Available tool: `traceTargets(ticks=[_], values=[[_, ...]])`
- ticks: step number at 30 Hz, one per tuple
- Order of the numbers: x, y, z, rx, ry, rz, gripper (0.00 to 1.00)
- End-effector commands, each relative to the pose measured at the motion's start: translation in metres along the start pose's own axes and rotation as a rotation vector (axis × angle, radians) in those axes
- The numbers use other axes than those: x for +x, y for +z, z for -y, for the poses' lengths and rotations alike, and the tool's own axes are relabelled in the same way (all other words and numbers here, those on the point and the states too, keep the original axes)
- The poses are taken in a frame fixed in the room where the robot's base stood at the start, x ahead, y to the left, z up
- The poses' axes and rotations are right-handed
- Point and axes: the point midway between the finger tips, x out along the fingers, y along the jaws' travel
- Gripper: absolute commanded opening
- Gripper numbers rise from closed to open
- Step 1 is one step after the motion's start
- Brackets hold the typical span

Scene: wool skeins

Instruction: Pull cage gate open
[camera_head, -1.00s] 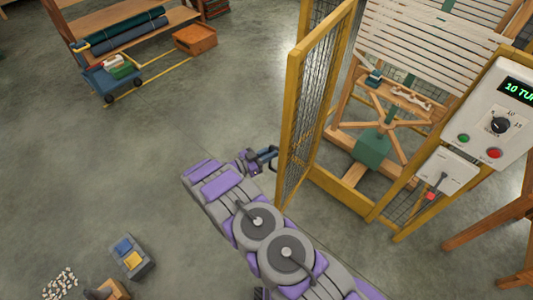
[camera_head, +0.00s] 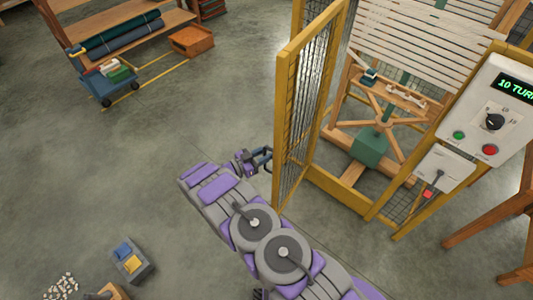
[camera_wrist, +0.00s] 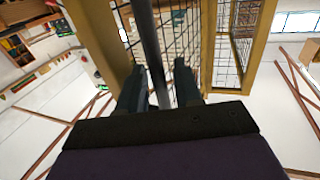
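The cage gate (camera_head: 308,100) is a tall yellow-framed mesh panel, standing swung outward from the cage at an angle. My gripper (camera_head: 264,157) is beside its free edge, low on the panel. In the wrist view, my gripper (camera_wrist: 160,85) has its two dark fingers on either side of a dark upright bar, the gate handle (camera_wrist: 151,45). The fingers look shut on this bar, but the exact contact is partly hidden. The gate's yellow frame (camera_wrist: 100,35) and mesh lie just behind the fingers.
Inside the cage stands a wooden winder with a green base (camera_head: 371,146). A control box (camera_head: 488,120) is at right. A blue cart (camera_head: 104,82), an orange crate (camera_head: 192,41) and a grey bin (camera_head: 133,261) are on the left. The floor between is clear.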

Motion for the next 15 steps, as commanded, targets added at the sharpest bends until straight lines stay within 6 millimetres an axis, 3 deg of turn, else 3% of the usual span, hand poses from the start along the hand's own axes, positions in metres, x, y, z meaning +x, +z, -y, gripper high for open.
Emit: traceTargets(ticks=[8,15], values=[[-0.023,-0.002,-0.001,0.002,-0.002,0.002,0.34],[-0.076,-0.001,0.000,0.004,-0.003,0.005,0.34]])
